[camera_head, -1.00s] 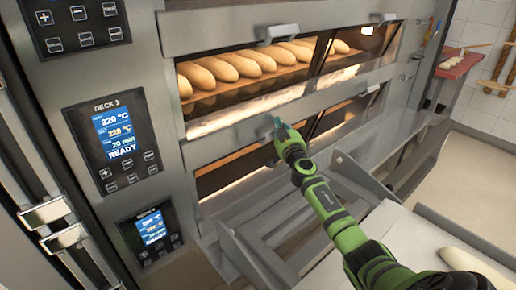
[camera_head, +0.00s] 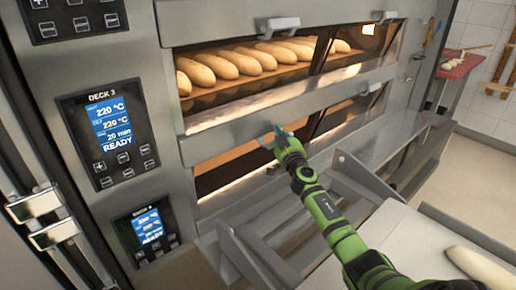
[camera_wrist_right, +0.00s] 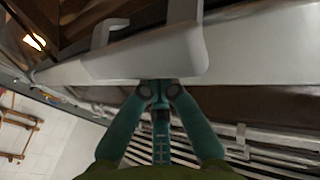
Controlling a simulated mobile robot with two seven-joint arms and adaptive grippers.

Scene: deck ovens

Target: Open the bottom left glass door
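The bottom left glass door (camera_head: 240,167) is the left pane of the lower deck, and it looks shut. Its pale grey handle (camera_head: 266,142) sits on the metal rail above the glass. My right gripper (camera_head: 279,131), with teal fingers, is at this handle in the head view. In the right wrist view the handle (camera_wrist_right: 150,55) lies across the fingers (camera_wrist_right: 159,90) and hides their tips. The fingers stand close together there, but I cannot tell whether they are closed on the handle. My left gripper is not in view.
The deck above holds several loaves (camera_head: 240,65) behind glass, with its own handle (camera_head: 278,27). Control panels (camera_head: 108,135) are at the left. A metal frame (camera_head: 340,190) juts out below the oven at the right. A pale table (camera_head: 400,235) with dough is at the lower right.

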